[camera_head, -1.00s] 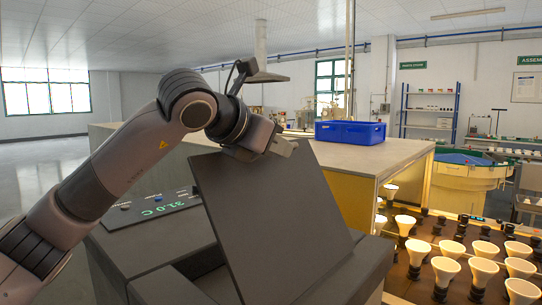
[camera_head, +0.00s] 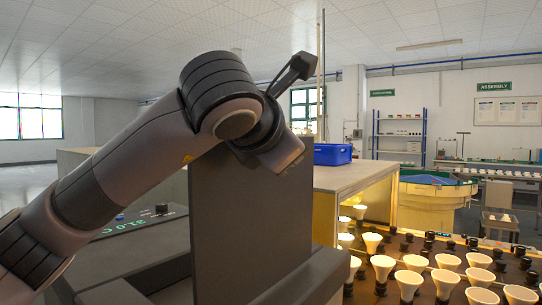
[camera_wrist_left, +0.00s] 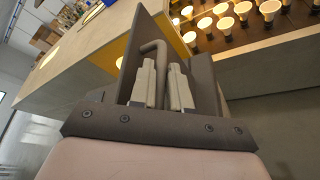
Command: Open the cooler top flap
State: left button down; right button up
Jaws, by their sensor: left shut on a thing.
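The cooler's top flap (camera_head: 250,235) is a flat dark grey panel standing nearly upright, its lower edge by the grey cooler body (camera_head: 310,280). My left arm reaches over from the left, and my left gripper is at the flap's upper edge, its fingers mostly hidden in the head view. In the left wrist view, the pale fingers of my left gripper (camera_wrist_left: 167,88) are closed around a bent grey handle (camera_wrist_left: 159,52) beside a dark panel (camera_wrist_left: 140,38). My right gripper is not in view.
A control panel with a green temperature readout (camera_head: 118,226) lies left of the flap, partly behind my arm. Rows of lamps (camera_head: 410,280) stand on a rack at the right. A wooden-sided bench (camera_head: 345,178) with a blue bin (camera_head: 332,154) stands behind.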

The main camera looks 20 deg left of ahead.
pick_arm(q)
jog(key=shift+s+d+f, duration=0.15)
jog(key=shift+d+f, duration=0.05)
jog(key=shift+d, duration=0.3)
jog(key=c, duration=1.4)
grip_release()
jog(key=shift+c, duration=0.2)
jog(key=b+v, duration=0.2)
jog(key=v, duration=0.5)
jog(key=shift+s, duration=0.25)
